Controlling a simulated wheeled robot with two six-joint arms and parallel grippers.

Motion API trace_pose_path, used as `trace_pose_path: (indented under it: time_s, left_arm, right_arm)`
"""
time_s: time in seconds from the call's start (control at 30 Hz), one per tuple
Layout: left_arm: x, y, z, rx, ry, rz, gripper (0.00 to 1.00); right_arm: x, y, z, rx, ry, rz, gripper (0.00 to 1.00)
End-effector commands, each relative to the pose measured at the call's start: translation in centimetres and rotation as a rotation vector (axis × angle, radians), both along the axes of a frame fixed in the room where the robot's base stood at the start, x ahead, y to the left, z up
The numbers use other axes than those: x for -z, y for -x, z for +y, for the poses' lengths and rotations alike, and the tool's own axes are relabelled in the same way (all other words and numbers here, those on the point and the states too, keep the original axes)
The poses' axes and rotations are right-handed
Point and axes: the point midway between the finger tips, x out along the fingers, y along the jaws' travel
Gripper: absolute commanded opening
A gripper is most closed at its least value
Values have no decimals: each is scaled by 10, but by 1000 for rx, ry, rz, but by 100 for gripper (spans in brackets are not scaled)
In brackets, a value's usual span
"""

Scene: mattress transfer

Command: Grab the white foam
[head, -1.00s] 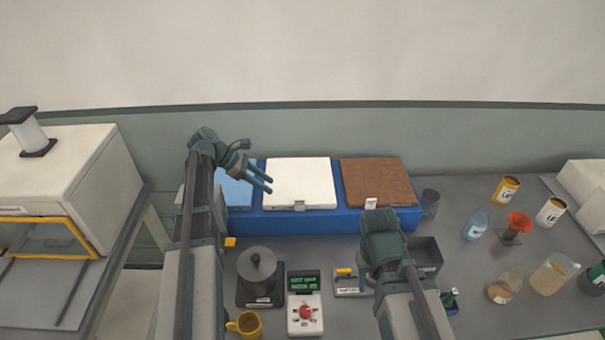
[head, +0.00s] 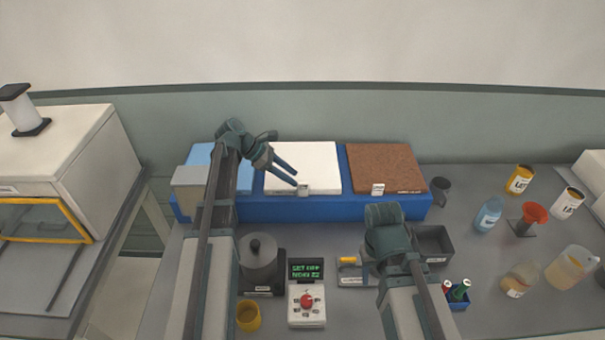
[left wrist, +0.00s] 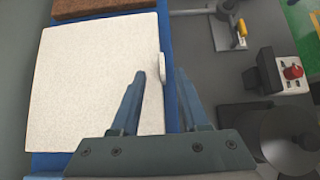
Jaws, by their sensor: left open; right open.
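The white foam (head: 312,163) is a flat square slab on the blue base (head: 352,205), between a light blue slab (head: 203,155) and a brown slab (head: 385,168). It also fills the left side of the left wrist view (left wrist: 95,85). A small grey tab (head: 303,190) sits at its front edge. My left gripper (head: 290,178) is open over the foam's front left part, its fingertips close to the tab. In the left wrist view its fingers (left wrist: 158,95) lie either side of the foam's edge, with nothing between them. My right arm shows at lower right; its gripper fingers are hidden.
A grey pot (head: 262,262), a control box with a red button (head: 306,302) and a yellow mug (head: 248,316) stand in front of the base. A dark tray (head: 432,243) is at right, with several bottles and cans beyond. A white cabinet (head: 60,160) stands at left.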

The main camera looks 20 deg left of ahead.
Motion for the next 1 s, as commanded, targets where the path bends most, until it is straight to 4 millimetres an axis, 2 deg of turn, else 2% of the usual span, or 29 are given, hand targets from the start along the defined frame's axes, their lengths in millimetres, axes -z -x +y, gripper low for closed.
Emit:
trace_pose_path:
  time_s: [0.27, 0.6, 0.87, 1.0]
  left_arm:
    - [6, -1, -7, 1, 0, -1, 45]
    - [38, -8, -38, 1, 0, 0, 45]
    - [36, -9, -41, 0, 0, 0, 45]
    - [36, -9, -40, 0, 0, 0, 20]
  right_arm:
    - [7, 0, 0, 0, 0, 0, 50]
    - [38, 0, 0, 1, 0, 0, 50]
    - [36, 0, 0, 1, 0, 0, 50]
    - [36, 0, 0, 1, 0, 0, 50]
